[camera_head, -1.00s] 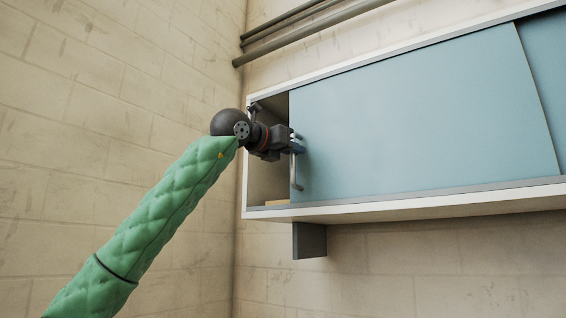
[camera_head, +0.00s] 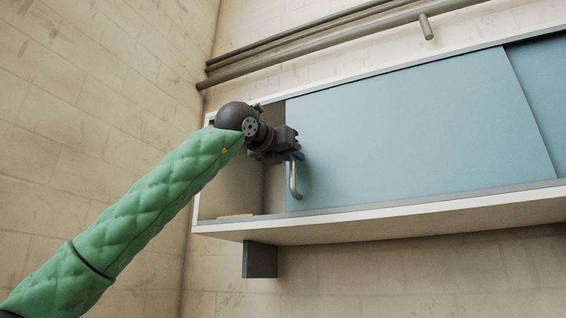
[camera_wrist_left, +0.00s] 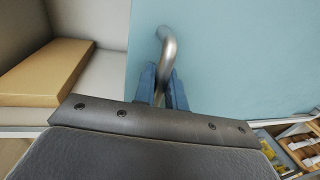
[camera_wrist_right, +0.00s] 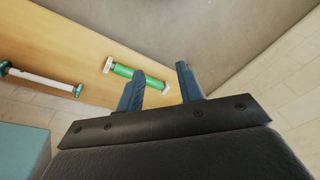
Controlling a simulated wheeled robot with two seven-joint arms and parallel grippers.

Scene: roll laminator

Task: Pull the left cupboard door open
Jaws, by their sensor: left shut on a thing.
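The left cupboard door (camera_head: 410,130) is a flat pale-blue sliding panel in a white wall cupboard. A dark opening (camera_head: 240,185) shows to the left of its edge. Its bar handle (camera_head: 293,182) is metal and upright near that edge. My left gripper (camera_head: 297,155) is shut on the handle's upper part. In the left wrist view, the blue fingers (camera_wrist_left: 163,88) stand either side of the curved handle (camera_wrist_left: 168,46), with the door (camera_wrist_left: 240,60) behind. My right gripper (camera_wrist_right: 157,82) shows only in its wrist view, its fingers apart with nothing gripped between them.
A tan box (camera_wrist_left: 45,70) lies inside the opened part of the cupboard. A second blue door (camera_head: 545,80) is at the right. Pipes (camera_head: 330,35) run above. A green roll (camera_wrist_right: 138,76) and a white roll (camera_wrist_right: 40,78) show in the right wrist view.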

